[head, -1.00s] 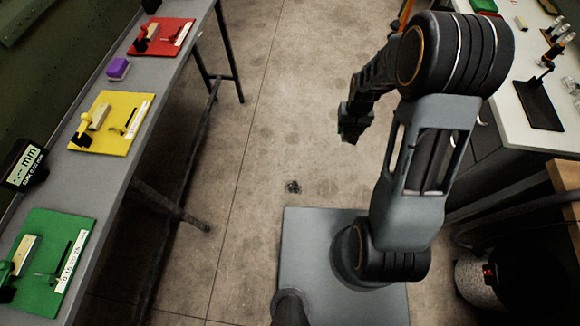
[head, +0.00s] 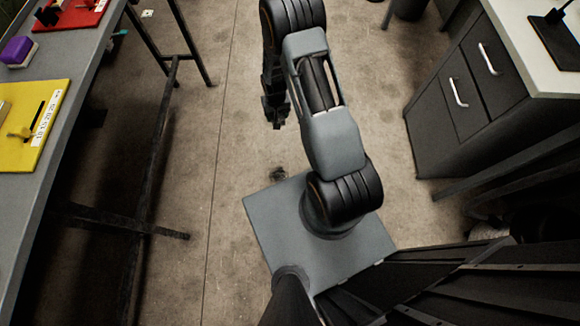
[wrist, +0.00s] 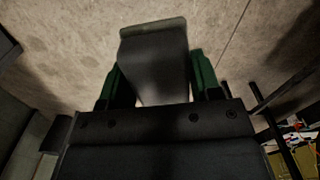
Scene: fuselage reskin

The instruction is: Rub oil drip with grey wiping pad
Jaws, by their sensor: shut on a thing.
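My gripper (head: 274,112) hangs over the bare floor in the upper middle of the head view. In the wrist view its green fingers are shut on a dark grey block, the grey wiping pad (wrist: 153,55), which sticks out past the fingertips. A small dark spot on the floor, which looks like the oil drip (head: 278,174), lies just beyond the edge of my base. The gripper and pad are beyond the spot in the head view and apart from it. The spot does not clearly show in the wrist view.
A grey bench (head: 52,150) runs along the left, with a yellow board (head: 38,105), a purple block (head: 18,51) and a red board (head: 75,14). A dark drawer cabinet (head: 462,110) under a white top stands right. The concrete floor (head: 225,100) between is clear.

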